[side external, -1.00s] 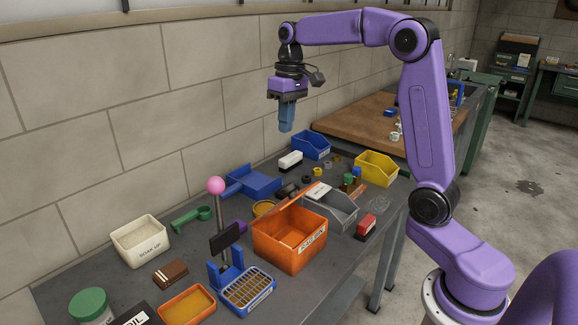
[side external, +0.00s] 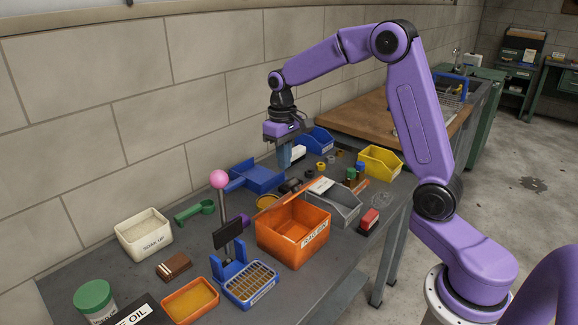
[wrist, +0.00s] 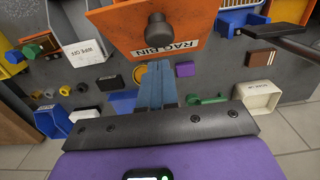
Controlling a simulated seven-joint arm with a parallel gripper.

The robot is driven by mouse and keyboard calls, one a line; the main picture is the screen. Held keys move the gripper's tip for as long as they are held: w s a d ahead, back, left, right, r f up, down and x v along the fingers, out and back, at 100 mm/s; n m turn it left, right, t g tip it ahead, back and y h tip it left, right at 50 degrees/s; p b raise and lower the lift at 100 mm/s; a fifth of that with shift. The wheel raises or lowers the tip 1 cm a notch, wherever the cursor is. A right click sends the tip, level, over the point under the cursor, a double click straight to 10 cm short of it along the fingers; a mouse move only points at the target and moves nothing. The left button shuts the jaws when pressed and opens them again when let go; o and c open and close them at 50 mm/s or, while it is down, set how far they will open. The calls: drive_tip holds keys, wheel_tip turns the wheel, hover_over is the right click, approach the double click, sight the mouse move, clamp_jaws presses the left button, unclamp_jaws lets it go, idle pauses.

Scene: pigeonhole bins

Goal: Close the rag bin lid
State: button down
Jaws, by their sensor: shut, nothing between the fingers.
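The orange rag bin (side external: 288,248) stands on the bench in the side view, with its open top facing up. Its lid (side external: 284,206) stands raised and tilted along the bin's wall-side edge. In the wrist view the lid's outer face (wrist: 118,33) fills the top, with a dark knob and a RAG BIN label. My gripper (side external: 285,165) is shut and empty, pointing down on the wall side of the bin, beyond the lid. Its blue fingers (wrist: 157,100) show below the lid in the wrist view, and I see no clear contact.
A grey bin (side external: 343,207) stands right of the rag bin. A post with a pink ball (side external: 220,180) rises at left. Small parts crowd the bench nearby.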

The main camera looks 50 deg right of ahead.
sight(302, 189)
drive_tip(key=shift+s+f, duration=0.85)
drive_tip(key=shift+s, duration=0.15)
drive_tip(key=shift+s+f, duration=0.65)
drive_tip(key=shift+s, duration=0.35)
drive_tip(key=shift+s+f, duration=0.6)
drive_tip(key=shift+s, duration=0.4)
